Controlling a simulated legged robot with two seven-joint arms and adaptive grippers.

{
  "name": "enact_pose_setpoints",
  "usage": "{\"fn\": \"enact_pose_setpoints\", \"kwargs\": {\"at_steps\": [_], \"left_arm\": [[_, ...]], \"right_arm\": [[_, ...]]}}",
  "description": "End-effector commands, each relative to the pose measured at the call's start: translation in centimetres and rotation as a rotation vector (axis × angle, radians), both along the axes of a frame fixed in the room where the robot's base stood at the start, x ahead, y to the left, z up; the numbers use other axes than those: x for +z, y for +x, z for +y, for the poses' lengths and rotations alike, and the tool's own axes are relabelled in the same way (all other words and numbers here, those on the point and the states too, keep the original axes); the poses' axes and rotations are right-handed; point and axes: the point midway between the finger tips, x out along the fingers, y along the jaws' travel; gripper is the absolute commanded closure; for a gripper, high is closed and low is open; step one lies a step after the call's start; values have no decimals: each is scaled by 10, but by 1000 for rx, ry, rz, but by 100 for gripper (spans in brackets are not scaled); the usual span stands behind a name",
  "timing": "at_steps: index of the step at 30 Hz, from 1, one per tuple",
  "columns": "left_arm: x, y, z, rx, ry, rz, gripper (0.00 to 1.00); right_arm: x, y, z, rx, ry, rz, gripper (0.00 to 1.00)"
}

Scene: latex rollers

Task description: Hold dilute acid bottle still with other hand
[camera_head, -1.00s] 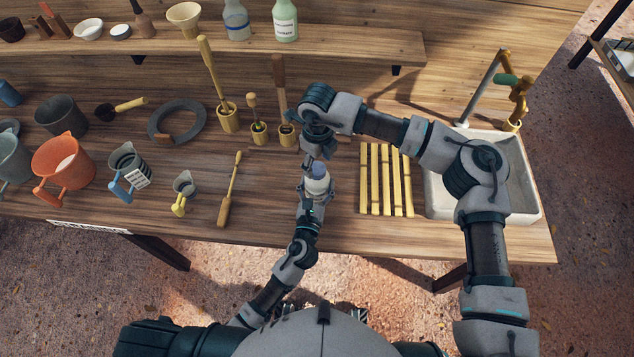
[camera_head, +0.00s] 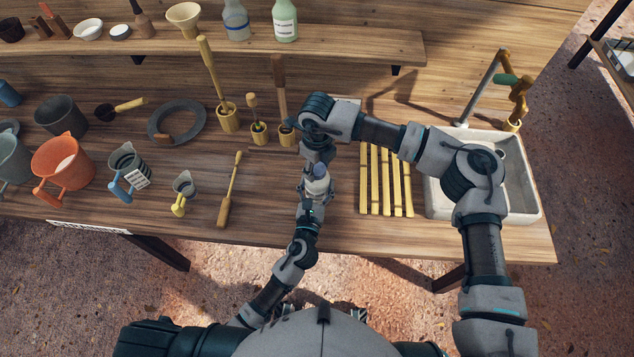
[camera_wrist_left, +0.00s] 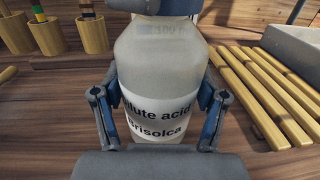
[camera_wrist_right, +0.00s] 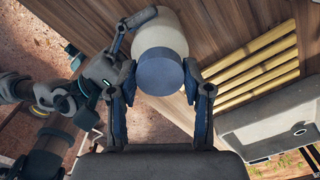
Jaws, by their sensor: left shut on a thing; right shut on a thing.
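The dilute acid bottle (camera_head: 318,186) is pale with a blue cap (camera_head: 320,170) and stands near the bench's front edge. In the left wrist view, the bottle (camera_wrist_left: 160,65) is upright, with its printed label facing me. My left gripper (camera_wrist_left: 158,118) is shut on the bottle's body from the front, one finger on each side. My right gripper (camera_head: 319,160) is above the bottle. In the right wrist view, its fingers (camera_wrist_right: 160,85) are shut on the blue cap (camera_wrist_right: 160,72). The cap is over the bottle's top; I cannot tell whether it is seated there.
Yellow slats (camera_head: 386,180) lie right of the bottle, with a sink (camera_head: 527,180) beyond. A wooden-handled tool (camera_head: 230,190), small jug (camera_head: 183,187) and orange jug (camera_head: 65,160) are to the left. Wooden holders (camera_head: 259,133) stand behind. The bench between tool and bottle is clear.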

Motion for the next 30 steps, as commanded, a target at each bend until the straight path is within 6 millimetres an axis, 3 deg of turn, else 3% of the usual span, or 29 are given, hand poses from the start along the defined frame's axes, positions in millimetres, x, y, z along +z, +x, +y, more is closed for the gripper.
{"fn": "enact_pose_setpoints", "kwargs": {"at_steps": [30], "left_arm": [[-1, 0, 0, 0, 0, 3, 72]], "right_arm": [[12, 0, 0, -1, -1, -1, 61]]}}
